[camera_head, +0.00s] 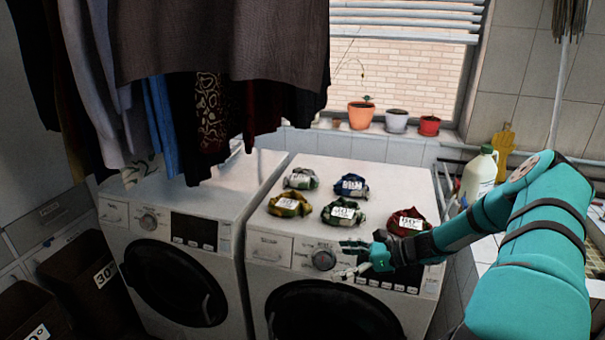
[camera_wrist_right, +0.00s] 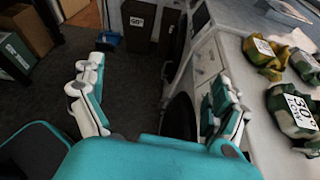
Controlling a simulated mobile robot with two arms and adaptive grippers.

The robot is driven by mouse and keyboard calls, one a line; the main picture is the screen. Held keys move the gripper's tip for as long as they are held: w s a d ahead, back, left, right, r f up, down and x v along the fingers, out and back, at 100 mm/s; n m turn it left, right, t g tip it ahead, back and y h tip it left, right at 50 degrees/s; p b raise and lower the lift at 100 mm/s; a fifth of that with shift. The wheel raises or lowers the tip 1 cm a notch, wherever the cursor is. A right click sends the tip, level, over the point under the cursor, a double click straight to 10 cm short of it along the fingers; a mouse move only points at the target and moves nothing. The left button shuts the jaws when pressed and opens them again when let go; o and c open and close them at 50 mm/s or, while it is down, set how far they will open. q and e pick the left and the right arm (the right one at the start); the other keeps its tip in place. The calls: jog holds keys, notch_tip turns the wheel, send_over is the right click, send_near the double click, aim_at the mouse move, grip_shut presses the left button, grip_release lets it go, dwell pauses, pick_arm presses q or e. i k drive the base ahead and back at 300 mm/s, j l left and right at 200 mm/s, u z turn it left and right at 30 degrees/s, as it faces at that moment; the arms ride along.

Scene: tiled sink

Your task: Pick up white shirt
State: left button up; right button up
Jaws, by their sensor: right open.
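Several small crumpled cloth bundles with white labels lie on top of the right washing machine (camera_head: 388,175). No plainly white shirt stands out; the palest bundle is a grey-green and white one (camera_head: 301,178) at the back left. My right gripper (camera_head: 347,260) is open and empty by the machine's front panel. In the right wrist view its fingers (camera_wrist_right: 157,100) are spread above the dark floor.
A second washing machine (camera_head: 180,203) stands on the left, with dark clothes (camera_head: 225,45) hanging above it. Flower pots (camera_head: 396,120) stand on the window sill. A white jug (camera_head: 479,175) is at the right. Brown bins (camera_head: 85,285), one labelled 30°, stand at lower left.

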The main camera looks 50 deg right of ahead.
aim_at(305, 178)
jog(key=i+l, duration=0.2)
jog(key=l, duration=0.15)
jog(key=i+l, duration=0.15)
jog(key=l, duration=0.2)
jog(key=i+l, duration=0.2)
jog(key=l, duration=0.15)
jog(key=i+l, duration=0.2)
jog(key=l, duration=0.15)
jog(key=i+l, duration=0.15)
jog(key=l, duration=0.2)
jog(key=i+l, duration=0.2)
jog(key=l, duration=0.15)
